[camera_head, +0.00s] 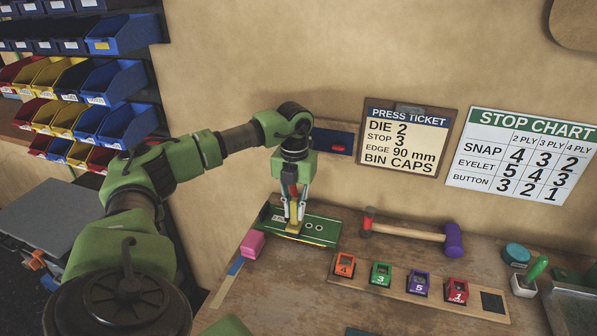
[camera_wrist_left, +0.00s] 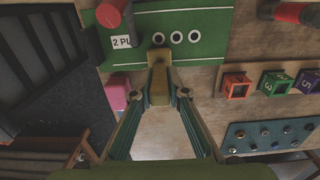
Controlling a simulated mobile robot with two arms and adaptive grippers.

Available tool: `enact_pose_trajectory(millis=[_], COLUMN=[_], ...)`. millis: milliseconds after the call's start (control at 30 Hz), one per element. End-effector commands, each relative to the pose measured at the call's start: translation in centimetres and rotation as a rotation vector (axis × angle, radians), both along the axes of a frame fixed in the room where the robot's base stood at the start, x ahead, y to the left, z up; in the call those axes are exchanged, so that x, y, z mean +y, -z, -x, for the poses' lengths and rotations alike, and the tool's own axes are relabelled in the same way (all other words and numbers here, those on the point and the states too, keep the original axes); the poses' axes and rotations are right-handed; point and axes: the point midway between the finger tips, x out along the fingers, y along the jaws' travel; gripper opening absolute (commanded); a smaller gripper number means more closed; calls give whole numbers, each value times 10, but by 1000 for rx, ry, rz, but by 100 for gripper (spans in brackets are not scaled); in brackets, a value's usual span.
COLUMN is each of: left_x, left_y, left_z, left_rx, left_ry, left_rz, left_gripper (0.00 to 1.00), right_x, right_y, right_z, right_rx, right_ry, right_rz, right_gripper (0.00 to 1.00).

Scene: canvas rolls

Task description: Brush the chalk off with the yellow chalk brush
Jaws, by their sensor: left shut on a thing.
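My left gripper (camera_head: 294,215) is above the green canvas piece (camera_head: 322,233) on the bench, pointing down. It is shut on the yellow chalk brush (camera_head: 292,229), whose lower end is at the canvas. The brush also shows between the fingertips in the left wrist view (camera_wrist_left: 159,60), near a row of three ringed eyelets. I cannot tell whether it touches the canvas. I cannot make out chalk on the canvas; the brush and fingers cover part of it. My right gripper is not in view.
A pink block (camera_head: 252,243) sits left of the canvas. A mallet (camera_head: 410,231) lies behind a wooden rack (camera_head: 415,296) of numbered coloured blocks. A red cylinder (camera_wrist_left: 113,14) stands close to the brush. Wall bins (camera_head: 122,80) are at left; bare bench lies in front.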

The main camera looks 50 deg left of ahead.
Motion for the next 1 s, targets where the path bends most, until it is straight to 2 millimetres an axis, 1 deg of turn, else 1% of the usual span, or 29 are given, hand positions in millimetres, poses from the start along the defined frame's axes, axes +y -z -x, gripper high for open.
enact_pose_trajectory(millis=[200, 333, 900, 1000], left_x=[0, 0, -1, -1], left_y=[1, -5, -63, -70], left_z=[0, 0, 0, 0], left_rx=[2, 1, 0, 0], left_ry=[0, 0, 1, 1], left_rz=[0, 0, 1, 0], left_gripper=[0, 0, 0, 0], right_x=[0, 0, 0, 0], right_y=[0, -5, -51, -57], right_z=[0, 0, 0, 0], right_rx=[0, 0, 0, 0], right_ry=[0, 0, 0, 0], right_rz=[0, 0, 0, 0], right_gripper=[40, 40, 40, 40])
